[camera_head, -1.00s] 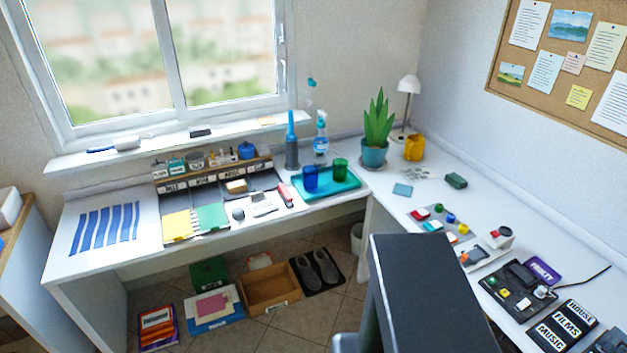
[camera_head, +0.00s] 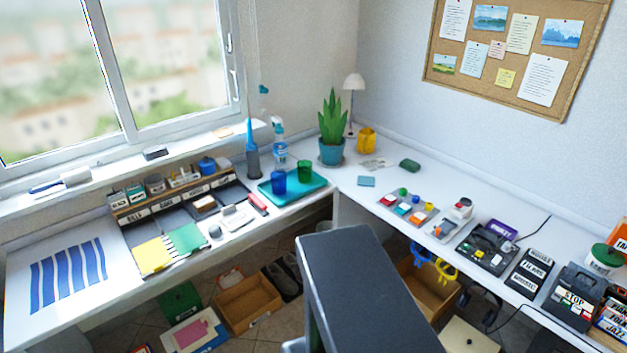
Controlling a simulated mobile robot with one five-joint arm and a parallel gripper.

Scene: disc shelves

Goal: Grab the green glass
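The green glass (camera_head: 305,171) stands upright on a teal tray (camera_head: 312,186) near the corner of the white desk. A blue glass (camera_head: 278,182) stands on the same tray, just left of the green one. My gripper is not in view. A dark part of my own body fills the lower middle of the picture, well in front of the tray.
A spray bottle (camera_head: 280,148) and a tall blue-topped bottle (camera_head: 251,150) stand behind the tray. A potted plant (camera_head: 331,150) and a yellow mug (camera_head: 366,140) stand to its right. A red-and-white item (camera_head: 257,204) lies left of the tray. Clear desk lies right of it.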

